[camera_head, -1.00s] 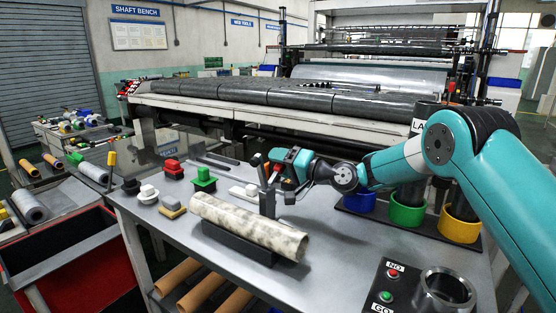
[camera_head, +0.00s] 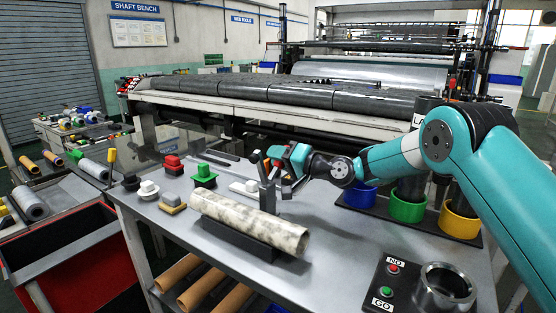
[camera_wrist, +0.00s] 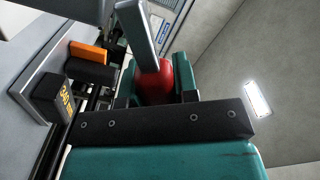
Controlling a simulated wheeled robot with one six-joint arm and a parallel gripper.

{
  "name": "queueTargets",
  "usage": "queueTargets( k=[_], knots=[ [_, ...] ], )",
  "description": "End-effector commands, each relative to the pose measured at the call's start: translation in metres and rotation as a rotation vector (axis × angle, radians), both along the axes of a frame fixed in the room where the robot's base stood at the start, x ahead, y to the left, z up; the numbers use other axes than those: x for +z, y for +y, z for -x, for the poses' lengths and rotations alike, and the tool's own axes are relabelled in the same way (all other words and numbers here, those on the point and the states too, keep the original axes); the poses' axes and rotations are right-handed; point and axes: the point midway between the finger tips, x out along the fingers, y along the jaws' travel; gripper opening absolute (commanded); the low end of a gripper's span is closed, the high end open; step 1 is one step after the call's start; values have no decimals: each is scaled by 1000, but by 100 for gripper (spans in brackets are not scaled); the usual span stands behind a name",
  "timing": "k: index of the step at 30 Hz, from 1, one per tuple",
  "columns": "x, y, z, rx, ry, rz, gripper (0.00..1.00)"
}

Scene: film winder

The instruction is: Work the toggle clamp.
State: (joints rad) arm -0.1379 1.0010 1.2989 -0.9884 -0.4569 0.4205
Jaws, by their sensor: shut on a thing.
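The toggle clamp (camera_head: 267,196) stands as a grey upright on the bench, just behind the speckled tube (camera_head: 250,222). Its red handle (camera_wrist: 154,84) shows in the wrist view, with a grey metal arm (camera_wrist: 138,34) running up from it. My gripper (camera_head: 281,169) is at the clamp's upper right, level with its top. In the wrist view my gripper (camera_wrist: 160,88) is shut on the red handle, its teal and dark jaw parts around it. The lower part of the handle is hidden behind the dark screwed bar.
Blue, green and yellow (camera_head: 459,222) rings stand at right. A NO/GO button box (camera_head: 386,284) and a metal ring (camera_head: 445,288) are at front right. Bare bench lies between.

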Motion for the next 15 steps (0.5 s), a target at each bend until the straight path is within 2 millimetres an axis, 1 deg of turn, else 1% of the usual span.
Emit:
queueTargets(
  k=[8, 15],
  knots=[
    [4, 4, 6, 0, -140, 90, 0],
    [13, 10, 15, 0, -325, 213, 0]
  ],
)
